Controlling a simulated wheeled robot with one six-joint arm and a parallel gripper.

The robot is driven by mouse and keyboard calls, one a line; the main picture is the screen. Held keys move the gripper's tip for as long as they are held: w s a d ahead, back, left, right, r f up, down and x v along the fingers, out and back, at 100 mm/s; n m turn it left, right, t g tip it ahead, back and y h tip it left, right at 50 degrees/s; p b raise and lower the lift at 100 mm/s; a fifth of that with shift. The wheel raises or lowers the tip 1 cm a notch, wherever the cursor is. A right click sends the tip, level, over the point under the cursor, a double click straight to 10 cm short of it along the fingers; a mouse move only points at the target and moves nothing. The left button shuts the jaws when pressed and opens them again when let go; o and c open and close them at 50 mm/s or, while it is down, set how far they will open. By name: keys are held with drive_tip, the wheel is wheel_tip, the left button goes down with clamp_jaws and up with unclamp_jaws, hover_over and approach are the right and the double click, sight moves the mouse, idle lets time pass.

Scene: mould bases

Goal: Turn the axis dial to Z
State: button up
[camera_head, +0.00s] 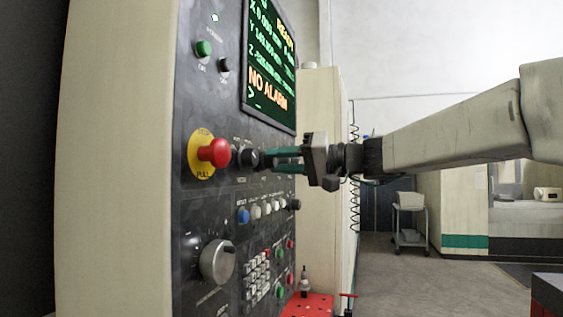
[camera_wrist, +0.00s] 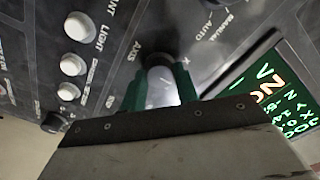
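The axis dial (camera_wrist: 162,88) sits between the two green fingers of my gripper (camera_wrist: 162,92) in the wrist view, beside the printed AXIS label. Its face is light, and a finger lies against each side with no clear gap. A faint mark shows on its face, but I cannot read which letter it points to. In the head view my gripper (camera_head: 285,160) reaches in from the right to the panel, its fingers nearly level. The fingers hide the axis dial there.
A black mode knob (camera_head: 246,157) and the red emergency stop (camera_head: 214,152) are left of my fingers. The screen (camera_head: 269,65) reading NO ALARM is above. A row of buttons (camera_head: 255,212) and a large grey dial (camera_head: 217,261) are below. Open floor lies right of the machine.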

idle(0.3)
drive_tip(key=m, duration=0.4)
drive_tip(key=shift+m, duration=2.3)
drive_tip(key=o, duration=1)
